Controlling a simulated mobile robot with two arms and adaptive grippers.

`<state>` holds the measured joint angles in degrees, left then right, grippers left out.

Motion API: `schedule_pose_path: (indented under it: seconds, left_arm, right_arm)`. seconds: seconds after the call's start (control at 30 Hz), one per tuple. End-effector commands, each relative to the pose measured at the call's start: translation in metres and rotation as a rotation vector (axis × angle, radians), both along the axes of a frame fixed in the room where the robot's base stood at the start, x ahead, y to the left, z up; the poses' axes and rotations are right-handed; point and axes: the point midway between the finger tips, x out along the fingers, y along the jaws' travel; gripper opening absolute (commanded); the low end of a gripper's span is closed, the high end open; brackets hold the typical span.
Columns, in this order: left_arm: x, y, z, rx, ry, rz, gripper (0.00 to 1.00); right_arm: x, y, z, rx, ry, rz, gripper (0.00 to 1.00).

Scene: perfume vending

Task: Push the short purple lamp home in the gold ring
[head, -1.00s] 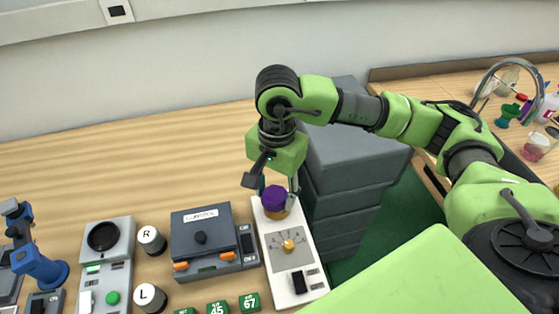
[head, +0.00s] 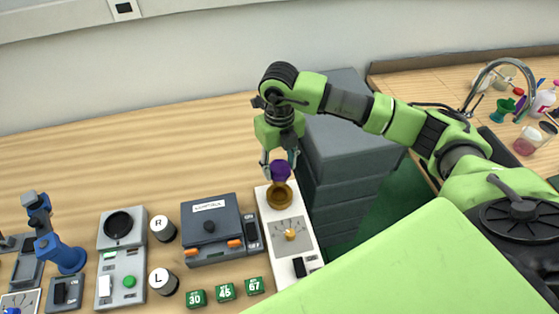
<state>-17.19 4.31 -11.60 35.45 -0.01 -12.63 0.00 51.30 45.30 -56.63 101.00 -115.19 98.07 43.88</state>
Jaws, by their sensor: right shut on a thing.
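The short purple lamp (head: 280,171) is between the fingers of my right gripper (head: 279,163), which is shut on it. The gripper points down from above. The gold ring (head: 279,195) is on the upper part of a white panel (head: 267,217), and its open inside shows. The lamp appears just above and behind the ring, apart from its opening. The lamp's lower end is hard to make out. My left gripper is not in view.
A dark grey box (head: 209,225) stands left of the panel, with grey drawers (head: 345,165) to the right. Cylinders marked R (head: 163,228) and L (head: 163,281) and green numbered blocks (head: 225,292) lie nearby. Bare wood is behind.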

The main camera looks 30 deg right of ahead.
Motion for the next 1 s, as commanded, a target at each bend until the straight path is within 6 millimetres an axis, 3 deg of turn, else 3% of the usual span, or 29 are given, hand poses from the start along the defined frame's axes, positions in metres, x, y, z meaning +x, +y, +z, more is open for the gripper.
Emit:
schedule_pose_path:
  seconds: [0.27,0.8,1.0]
  left_arm:
    - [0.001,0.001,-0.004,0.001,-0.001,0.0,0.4]
    - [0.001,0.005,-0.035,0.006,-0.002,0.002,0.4]
    - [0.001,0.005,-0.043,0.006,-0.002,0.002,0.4]
  right_arm:
    - [0.001,0.0,-0.008,0.0,0.0,-0.032,0.27]
    - [0.001,0.0,-0.058,0.0,0.0,-0.029,0.27]
    - [0.001,0.0,-0.066,0.0,-0.001,-0.029,0.27]
